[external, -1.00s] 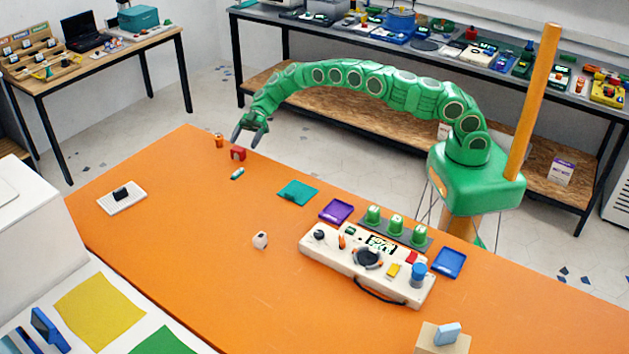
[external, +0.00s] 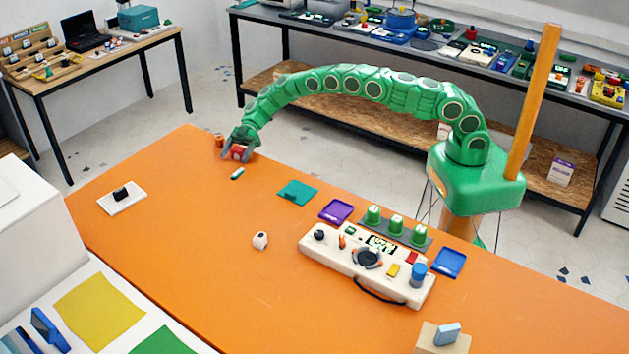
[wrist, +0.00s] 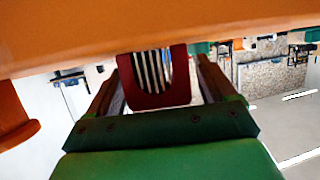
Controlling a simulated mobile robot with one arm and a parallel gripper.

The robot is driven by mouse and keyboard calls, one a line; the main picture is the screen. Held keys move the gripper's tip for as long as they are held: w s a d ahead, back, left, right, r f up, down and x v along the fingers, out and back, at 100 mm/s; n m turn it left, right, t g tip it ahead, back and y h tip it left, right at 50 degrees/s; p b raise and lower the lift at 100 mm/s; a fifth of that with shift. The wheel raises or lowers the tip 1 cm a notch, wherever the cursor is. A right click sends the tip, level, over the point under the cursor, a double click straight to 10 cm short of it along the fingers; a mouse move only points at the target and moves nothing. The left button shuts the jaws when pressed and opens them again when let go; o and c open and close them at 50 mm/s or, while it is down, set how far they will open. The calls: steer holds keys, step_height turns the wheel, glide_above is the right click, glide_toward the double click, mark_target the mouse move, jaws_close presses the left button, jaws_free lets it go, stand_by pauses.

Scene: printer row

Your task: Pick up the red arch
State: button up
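The red arch (external: 238,152) stands near the far left edge of the orange table (external: 190,220). My gripper (external: 238,154) is down at the table with its fingers on either side of the arch. In the wrist view the arch (wrist: 153,98) sits between the two fingers of my gripper (wrist: 158,82), and light shows through its opening. A narrow gap shows between the arch and the right finger; contact on the left side is unclear. The gripper looks open around the arch, which rests at the table surface.
A small orange piece (external: 219,140) stands close behind the arch; it also shows in the wrist view (wrist: 12,115). A small green-and-white piece (external: 237,173) lies just in front. A teal tile (external: 297,193) and a white control panel (external: 367,263) are further right.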

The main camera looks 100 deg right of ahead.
steer(key=c, duration=1)
